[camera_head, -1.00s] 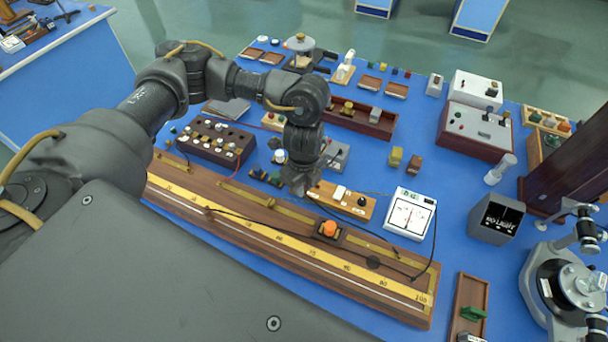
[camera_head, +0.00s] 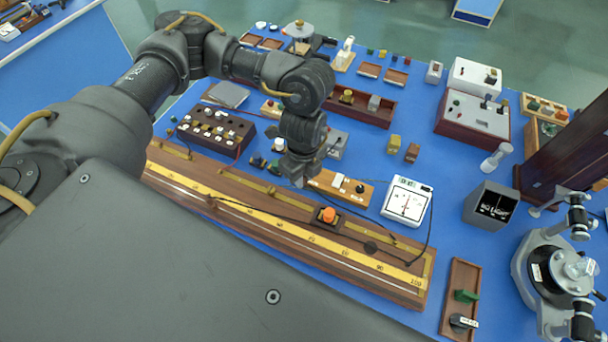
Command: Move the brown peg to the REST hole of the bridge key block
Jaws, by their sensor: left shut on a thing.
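The bridge key block appears to be the light wooden block (camera_head: 325,184) with a white label and a black knob, just behind the long metre bridge. My left gripper (camera_head: 298,180) points down at the left end of this block. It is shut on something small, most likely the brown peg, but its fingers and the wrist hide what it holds. I cannot make out the brown peg or the REST hole. I cannot tell whether the gripper touches the block. My right gripper is not in view.
The long wooden metre bridge (camera_head: 310,242) with an orange-knobbed slider (camera_head: 327,215) lies in front. A dark box with several knobs (camera_head: 215,133) stands left. A white meter (camera_head: 407,201) stands right, with wires trailing.

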